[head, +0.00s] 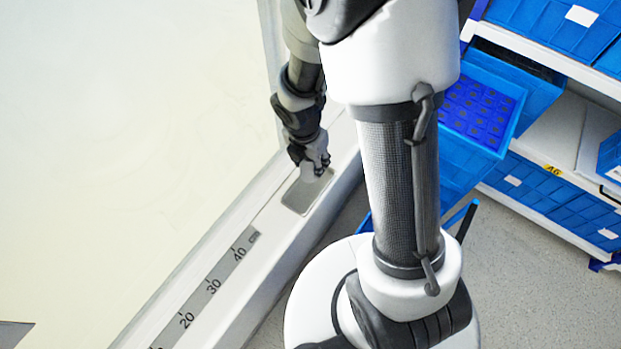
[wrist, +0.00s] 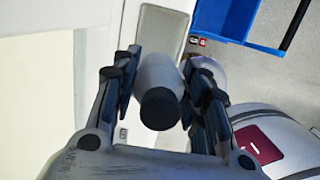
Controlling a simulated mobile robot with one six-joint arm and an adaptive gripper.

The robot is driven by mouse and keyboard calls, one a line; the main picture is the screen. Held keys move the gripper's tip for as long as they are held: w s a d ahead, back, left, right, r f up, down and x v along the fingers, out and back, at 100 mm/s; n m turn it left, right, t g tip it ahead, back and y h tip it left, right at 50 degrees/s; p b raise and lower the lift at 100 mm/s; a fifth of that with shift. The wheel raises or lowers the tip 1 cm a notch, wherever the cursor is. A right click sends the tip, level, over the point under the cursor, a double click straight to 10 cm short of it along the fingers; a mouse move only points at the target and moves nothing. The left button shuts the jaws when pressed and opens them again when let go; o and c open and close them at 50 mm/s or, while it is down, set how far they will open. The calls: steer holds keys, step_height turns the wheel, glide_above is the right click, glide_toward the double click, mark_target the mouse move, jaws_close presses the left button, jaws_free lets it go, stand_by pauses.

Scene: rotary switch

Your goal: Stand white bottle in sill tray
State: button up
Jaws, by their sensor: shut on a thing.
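The white bottle (wrist: 158,78) sits between the two fingers of my gripper (wrist: 160,62) in the wrist view, its dark end (wrist: 160,109) toward the camera. My gripper is shut on it. In the head view my gripper (head: 312,163) is over the far end of the sill tray (head: 303,198), a shallow grey recess in the white sill. The bottle is mostly hidden there by the fingers. The tray also shows in the wrist view (wrist: 166,27), beyond the bottle. I cannot tell whether the bottle's base touches the tray.
A ruler strip (head: 213,287) with numbers runs along the sill (head: 262,287) in front of the tray. A pale window or panel (head: 120,130) rises at the left. Shelves with blue bins (head: 545,185) stand at the right, with grey floor (head: 520,270) before them.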

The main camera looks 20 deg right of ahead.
mark_target(310, 176)
step_height(310, 176, down, 8)
steer(key=b, duration=0.4)
steer(key=shift+w+r, duration=0.1)
steer(key=shift+r, duration=0.2)
steer(key=o, duration=0.6)
steer(key=shift+f, duration=0.2)
steer(key=o, duration=0.5)
